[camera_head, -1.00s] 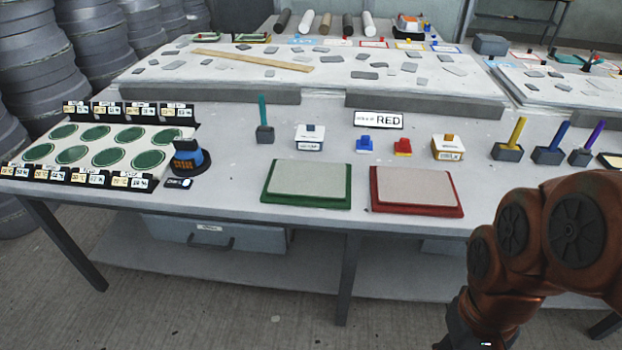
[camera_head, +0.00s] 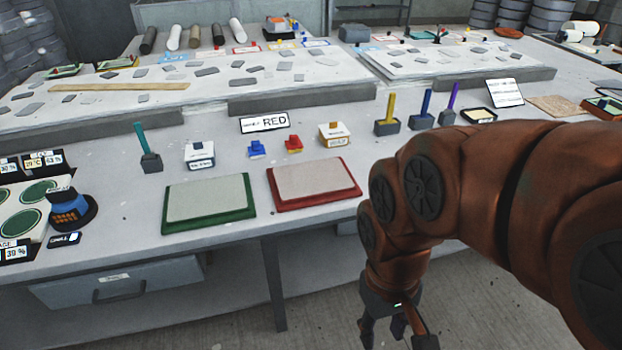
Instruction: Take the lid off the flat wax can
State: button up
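No thing in view can be clearly told as the flat wax can or its lid. A flat dark square piece with a pale yellow top (camera_head: 478,115) lies at the right of the bench, but I cannot tell whether it is a can. My gripper (camera_head: 396,338) hangs low in front of the bench, at the bottom of the picture. Its dark fingers are spread apart, with nothing seen between them. The fingertips are partly cut off by the lower edge.
A white notice (camera_head: 504,92) stands at the right. Grey floor (camera_head: 330,295) lies before the bench.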

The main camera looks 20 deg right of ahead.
aim_at(334, 130)
jog(key=z, duration=1.4)
jog(key=i, duration=1.3)
jog(key=u, duration=2.2)
jog(key=i, duration=0.5)
jog(key=u, duration=0.05)
